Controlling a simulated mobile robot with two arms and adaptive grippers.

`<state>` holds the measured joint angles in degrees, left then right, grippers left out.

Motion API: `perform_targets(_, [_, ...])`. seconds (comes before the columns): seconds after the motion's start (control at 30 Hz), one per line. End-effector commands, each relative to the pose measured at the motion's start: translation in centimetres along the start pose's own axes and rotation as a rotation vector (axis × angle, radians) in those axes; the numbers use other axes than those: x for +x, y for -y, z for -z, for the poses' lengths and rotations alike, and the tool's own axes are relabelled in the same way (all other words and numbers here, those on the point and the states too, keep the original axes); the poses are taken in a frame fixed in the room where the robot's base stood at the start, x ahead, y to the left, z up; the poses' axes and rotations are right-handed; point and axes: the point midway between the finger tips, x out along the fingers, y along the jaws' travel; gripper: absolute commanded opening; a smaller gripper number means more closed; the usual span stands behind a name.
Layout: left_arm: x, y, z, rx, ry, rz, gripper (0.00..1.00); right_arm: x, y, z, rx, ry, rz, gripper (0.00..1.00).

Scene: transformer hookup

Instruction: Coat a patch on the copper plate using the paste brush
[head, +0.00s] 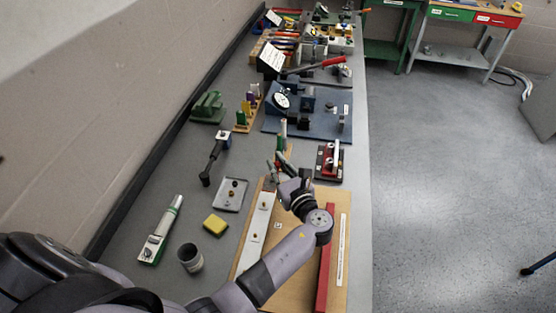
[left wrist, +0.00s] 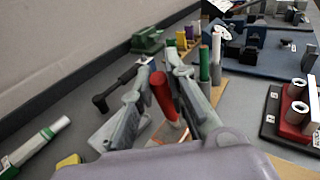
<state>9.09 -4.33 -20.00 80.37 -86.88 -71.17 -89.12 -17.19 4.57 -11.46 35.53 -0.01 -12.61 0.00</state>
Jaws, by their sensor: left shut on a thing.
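My left gripper (head: 277,167) is over the far end of the wooden board (head: 286,271). In the left wrist view, its two fingers (left wrist: 160,75) are shut on a red cylindrical handle (left wrist: 165,97), probably that of the paste brush; its bristles are not clearly visible. A small copper-coloured surface (left wrist: 170,133) shows below the handle between the fingers; I cannot tell for sure whether it is the copper plate. The gripper and wrist hide most of that area in the head view. My right gripper is not in view.
The board carries a pale bar (head: 257,226) and a long red bar (head: 326,265). To its left are a metal tray (head: 232,196), yellow sponge (head: 215,224), grey cup (head: 190,258) and green-white tool (head: 160,232). A red fixture (head: 328,163) stands right of the gripper.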

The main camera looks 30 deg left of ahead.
Motion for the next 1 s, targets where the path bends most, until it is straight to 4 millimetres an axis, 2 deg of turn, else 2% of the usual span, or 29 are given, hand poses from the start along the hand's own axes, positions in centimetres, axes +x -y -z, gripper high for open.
perform_targets(0.57, [1.3, 1.0, -0.1, 0.001, 0.001, 0.0, 0.0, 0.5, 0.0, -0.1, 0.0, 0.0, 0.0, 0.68])
perform_targets(0.87, [1.2, 1.1, -2.4, -0.001, 0.001, 0.0, 0.0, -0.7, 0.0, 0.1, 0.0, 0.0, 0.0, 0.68])
perform_targets(1.0, [1.1, 1.1, -3.2, -0.002, 0.001, 0.0, 0.0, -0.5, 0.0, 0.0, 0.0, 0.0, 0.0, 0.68])
